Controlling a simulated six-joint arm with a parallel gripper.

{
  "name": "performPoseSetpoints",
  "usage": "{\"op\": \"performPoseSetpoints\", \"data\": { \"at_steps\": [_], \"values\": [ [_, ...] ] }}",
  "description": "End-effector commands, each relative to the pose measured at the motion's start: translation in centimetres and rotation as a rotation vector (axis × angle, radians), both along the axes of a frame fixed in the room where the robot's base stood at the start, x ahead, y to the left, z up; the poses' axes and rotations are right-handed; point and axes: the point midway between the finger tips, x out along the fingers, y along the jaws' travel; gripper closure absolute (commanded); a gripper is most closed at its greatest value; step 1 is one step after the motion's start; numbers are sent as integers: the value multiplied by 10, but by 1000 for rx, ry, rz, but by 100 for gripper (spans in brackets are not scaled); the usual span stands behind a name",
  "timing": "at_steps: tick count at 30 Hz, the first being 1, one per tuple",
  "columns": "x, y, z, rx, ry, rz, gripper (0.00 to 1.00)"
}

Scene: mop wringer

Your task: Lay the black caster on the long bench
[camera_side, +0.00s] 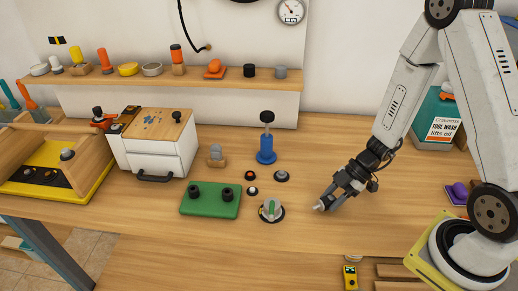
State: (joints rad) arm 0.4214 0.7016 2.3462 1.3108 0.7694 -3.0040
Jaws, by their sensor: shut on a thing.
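My gripper (328,201) reaches down from the right, low over the long bench (330,145). It is shut on a small dark piece with a pale end (319,206), which appears to be the black caster; the fingers hide much of it. I cannot tell whether its tip touches the wood. The bench is a wide wooden top, bare around the gripper.
Left of the gripper are a round dial with a green handle (271,209), small knobs (281,176), a blue stand (266,156) and a green board (210,201). A white box (155,150) stands further left. A blue-green container (435,120) stands at right.

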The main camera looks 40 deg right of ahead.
Motion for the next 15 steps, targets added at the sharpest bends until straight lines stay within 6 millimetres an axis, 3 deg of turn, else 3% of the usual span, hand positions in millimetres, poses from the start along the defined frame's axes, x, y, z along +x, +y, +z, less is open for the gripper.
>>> {"op": "performPoseSetpoints", "data": {
  "at_steps": [11,12,15],
  "values": [
    [0,0,-2,0,0,0,100],
    [0,0,-2,0,0,0,56],
    [0,0,-2,0,0,0,25]
  ]
}}
